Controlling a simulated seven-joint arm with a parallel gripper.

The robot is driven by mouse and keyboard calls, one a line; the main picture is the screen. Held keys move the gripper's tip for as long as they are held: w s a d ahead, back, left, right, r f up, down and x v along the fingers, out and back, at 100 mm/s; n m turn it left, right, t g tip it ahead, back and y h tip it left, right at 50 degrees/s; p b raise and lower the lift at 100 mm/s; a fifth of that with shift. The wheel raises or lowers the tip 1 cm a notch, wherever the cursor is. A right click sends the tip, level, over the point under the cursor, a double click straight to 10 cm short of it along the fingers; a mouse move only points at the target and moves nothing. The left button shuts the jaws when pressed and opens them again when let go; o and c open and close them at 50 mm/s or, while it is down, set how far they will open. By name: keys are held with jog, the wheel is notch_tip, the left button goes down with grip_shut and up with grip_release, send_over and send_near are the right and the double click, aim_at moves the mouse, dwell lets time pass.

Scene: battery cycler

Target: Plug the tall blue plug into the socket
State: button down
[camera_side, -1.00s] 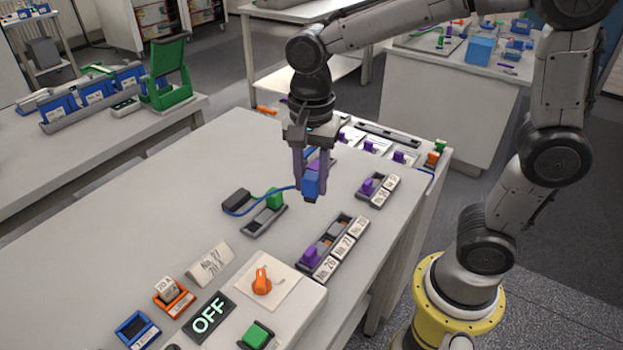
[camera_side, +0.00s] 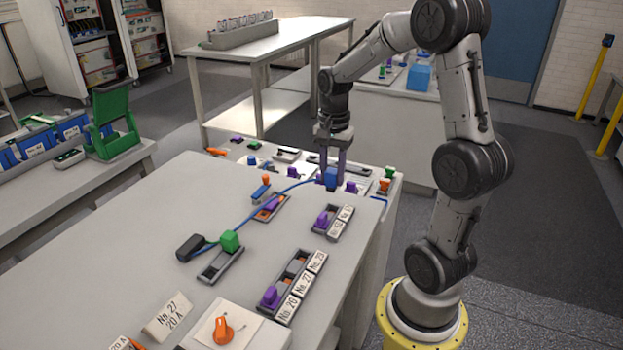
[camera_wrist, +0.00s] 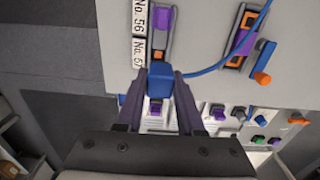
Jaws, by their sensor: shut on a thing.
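The tall blue plug (camera_side: 330,180) is held between the fingers of my gripper (camera_side: 331,174), above the far end of the bench in the side view. A blue cable (camera_side: 270,209) runs from it to a black block (camera_side: 190,247) on the bench. In the wrist view the blue plug (camera_wrist: 160,88) sits between the fingertips of my gripper (camera_wrist: 159,92), which close on it from both sides. A purple plug (camera_wrist: 155,106) shows just below it in that view. I cannot tell which socket is the one meant, and the plug's lower end is hidden.
A panel (camera_side: 272,178) with several coloured plugs lies along the far end. A holder labelled No. 56 and No. 57 (camera_wrist: 140,30) is near the held plug. A longer labelled holder (camera_side: 294,285) and a green plug (camera_side: 230,241) stand nearer. The bench's left part is clear.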

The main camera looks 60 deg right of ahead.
jog(key=shift+s+d+f, duration=0.2)
jog(key=shift+d, duration=0.05)
jog(key=shift+f, duration=3.25)
jog(key=shift+f, duration=0.25)
jog(key=shift+c, duration=2.2)
grip_release()
